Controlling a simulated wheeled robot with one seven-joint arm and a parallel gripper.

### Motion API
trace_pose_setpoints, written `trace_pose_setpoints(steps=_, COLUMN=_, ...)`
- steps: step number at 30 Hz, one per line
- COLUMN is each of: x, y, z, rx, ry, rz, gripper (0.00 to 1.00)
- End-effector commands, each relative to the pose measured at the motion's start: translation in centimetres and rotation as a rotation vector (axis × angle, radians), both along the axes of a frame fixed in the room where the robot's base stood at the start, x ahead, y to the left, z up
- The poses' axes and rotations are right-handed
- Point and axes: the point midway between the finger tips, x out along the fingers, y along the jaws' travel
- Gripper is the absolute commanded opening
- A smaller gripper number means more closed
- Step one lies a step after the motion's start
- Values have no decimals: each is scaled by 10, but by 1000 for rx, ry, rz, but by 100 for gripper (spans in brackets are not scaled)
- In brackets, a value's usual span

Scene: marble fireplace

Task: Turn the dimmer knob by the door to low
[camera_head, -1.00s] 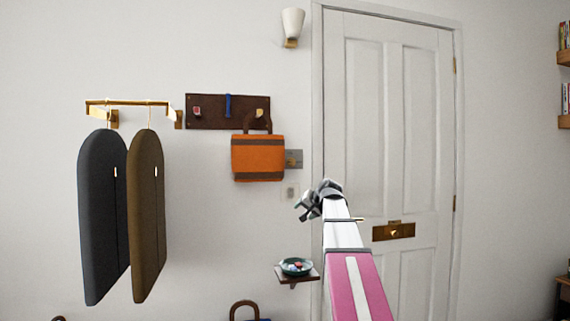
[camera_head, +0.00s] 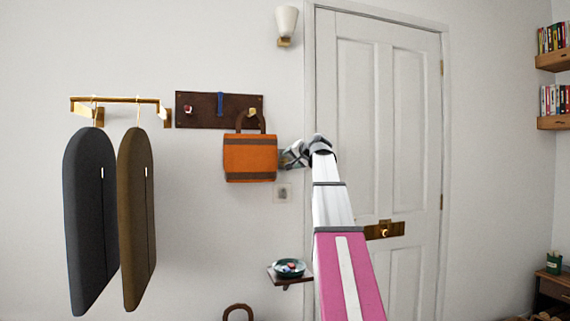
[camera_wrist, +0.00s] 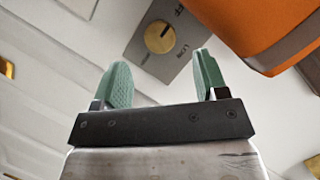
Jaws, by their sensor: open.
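The dimmer knob (camera_wrist: 160,36) is a round brass knob with a raised grip bar, set on a grey metal wall plate (camera_wrist: 181,62) with small lettering. In the wrist view it lies just beyond and between the tips of my gripper (camera_wrist: 162,75). The two green fingers are apart with nothing between them, and they do not appear to touch the knob. In the head view my gripper (camera_head: 294,154) is at the wall between the orange bag and the white door (camera_head: 375,130), and it hides the knob and most of the plate.
The orange bag (camera_head: 250,160) hangs from a peg board (camera_head: 190,121) close left of my gripper; it also shows in the wrist view (camera_wrist: 265,25). A light switch (camera_head: 282,194) is below. A small shelf (camera_head: 290,279) carries a dish. A sconce (camera_head: 286,25) is above.

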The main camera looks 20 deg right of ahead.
Motion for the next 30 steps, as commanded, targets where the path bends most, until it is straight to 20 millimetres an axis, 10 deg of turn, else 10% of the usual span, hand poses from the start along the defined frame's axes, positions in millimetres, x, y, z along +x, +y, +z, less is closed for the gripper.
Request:
trace_pose_setpoints(steps=9, x=46, y=12, z=-13, rx=-1, ry=0, rz=0, gripper=67)
trace_pose_setpoints(steps=23, x=55, y=16, z=-16, rx=-1, ry=0, rz=-1, gripper=67)
trace_pose_setpoints(steps=28, x=55, y=16, z=-16, rx=-1, ry=0, rz=-1, gripper=17)
trace_pose_setpoints(steps=30, x=55, y=16, z=-16, rx=-1, ry=0, rz=-1, gripper=17)
